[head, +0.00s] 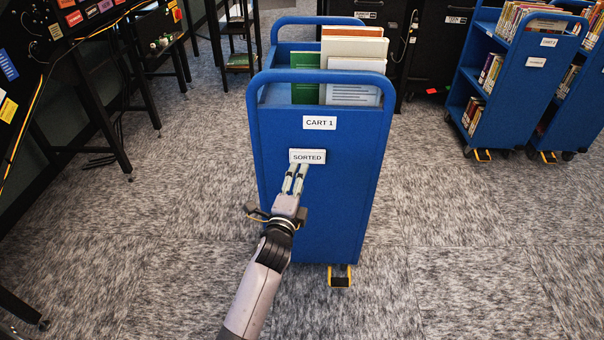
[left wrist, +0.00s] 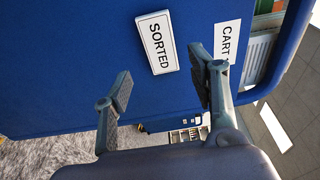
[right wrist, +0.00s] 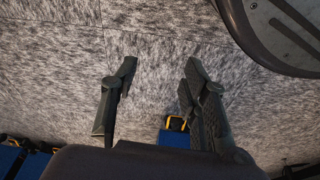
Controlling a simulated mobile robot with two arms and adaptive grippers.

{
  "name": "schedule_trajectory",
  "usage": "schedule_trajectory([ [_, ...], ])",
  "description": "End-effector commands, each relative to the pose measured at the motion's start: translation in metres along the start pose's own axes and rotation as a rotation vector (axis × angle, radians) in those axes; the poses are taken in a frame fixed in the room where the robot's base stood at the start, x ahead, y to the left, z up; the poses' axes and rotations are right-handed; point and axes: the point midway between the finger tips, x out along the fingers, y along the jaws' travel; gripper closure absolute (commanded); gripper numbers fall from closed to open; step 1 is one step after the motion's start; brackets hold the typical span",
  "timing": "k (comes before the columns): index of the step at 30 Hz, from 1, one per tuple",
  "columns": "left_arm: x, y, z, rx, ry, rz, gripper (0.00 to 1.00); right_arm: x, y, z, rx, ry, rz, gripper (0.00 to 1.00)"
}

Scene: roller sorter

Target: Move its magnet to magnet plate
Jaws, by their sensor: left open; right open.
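The SORTED magnet (head: 307,157), a white label, sits on the blue end panel of Cart 1 (head: 325,200), below the CART 1 label (head: 319,122). In the left wrist view the SORTED magnet (left wrist: 157,42) lies flat on the panel, ahead of the fingers. My left gripper (head: 296,174) is open and empty, with its fingertips just below the magnet in the head view; whether they touch it I cannot tell. My right gripper (right wrist: 160,68) is open and empty over the carpet. I cannot identify the magnet plate for sure.
Books (head: 352,45) stand in the cart's top. A dark frame with coloured labels (head: 70,10) stands at the left. More blue book carts (head: 503,85) stand at the back right. The carpet right of Cart 1 (head: 470,240) is clear.

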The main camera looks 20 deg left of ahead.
Motion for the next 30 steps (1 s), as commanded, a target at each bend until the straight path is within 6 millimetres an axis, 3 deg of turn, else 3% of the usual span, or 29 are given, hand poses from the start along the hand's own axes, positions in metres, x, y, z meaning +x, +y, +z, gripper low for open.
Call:
schedule_trajectory([
  [18,0.043,0.001,0.000,-0.002,0.001,-0.001,0.47,-0.060,0.003,-0.026,0.006,0.035,0.006,0.58],
  [30,0.047,0.001,0.000,-0.002,0.000,0.001,0.47,-0.069,0.004,-0.029,0.007,0.038,0.007,0.58],
])
